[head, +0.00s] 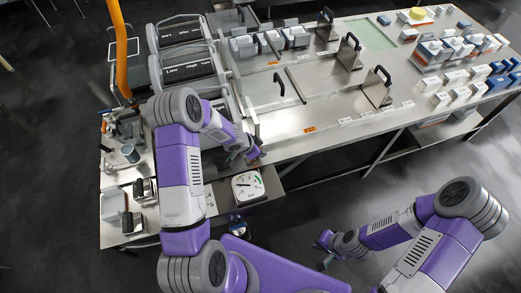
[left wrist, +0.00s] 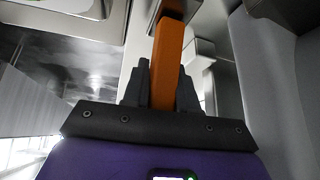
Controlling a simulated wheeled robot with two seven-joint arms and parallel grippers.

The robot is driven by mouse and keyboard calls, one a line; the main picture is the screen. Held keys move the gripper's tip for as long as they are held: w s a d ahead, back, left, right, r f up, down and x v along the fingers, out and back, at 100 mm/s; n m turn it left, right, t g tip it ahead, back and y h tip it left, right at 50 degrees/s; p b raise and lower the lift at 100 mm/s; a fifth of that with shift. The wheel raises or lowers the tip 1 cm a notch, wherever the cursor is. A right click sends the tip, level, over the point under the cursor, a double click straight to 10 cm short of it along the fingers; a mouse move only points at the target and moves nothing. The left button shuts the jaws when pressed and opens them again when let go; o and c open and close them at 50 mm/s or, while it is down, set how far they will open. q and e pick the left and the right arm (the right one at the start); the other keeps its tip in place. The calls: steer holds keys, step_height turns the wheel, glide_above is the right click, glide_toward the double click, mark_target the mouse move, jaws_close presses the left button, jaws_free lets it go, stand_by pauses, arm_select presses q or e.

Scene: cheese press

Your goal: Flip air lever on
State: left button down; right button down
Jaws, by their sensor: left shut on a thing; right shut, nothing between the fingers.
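An orange lever (left wrist: 168,55) stands between the dark fingers of my left gripper (left wrist: 160,85) in the left wrist view. The gripper is shut on the lever, with the lever's upper part reaching beyond the fingertips. In the head view my left gripper (head: 254,157) is at the front edge of the steel bench, just above a round white gauge (head: 248,186). The lever is mostly hidden there by the gripper. My right gripper (head: 323,252) is shut and empty, low over the floor to the right, apart from the bench.
The steel bench (head: 300,112) carries dark-handled plates and, at the right, several white and blue blocks (head: 450,75). Labelled panels (head: 185,70) stand at the back left. A side table (head: 118,178) with small fittings is at the left. The floor at the lower right is clear.

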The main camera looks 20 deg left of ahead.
arm_select(q)
steer(key=c, duration=1)
jaws_free()
steer(key=p+v, duration=0.4)
steer(key=v, duration=0.3)
steer(key=shift+s+a+r, duration=0.1)
steer(key=shift+s+r, duration=0.1)
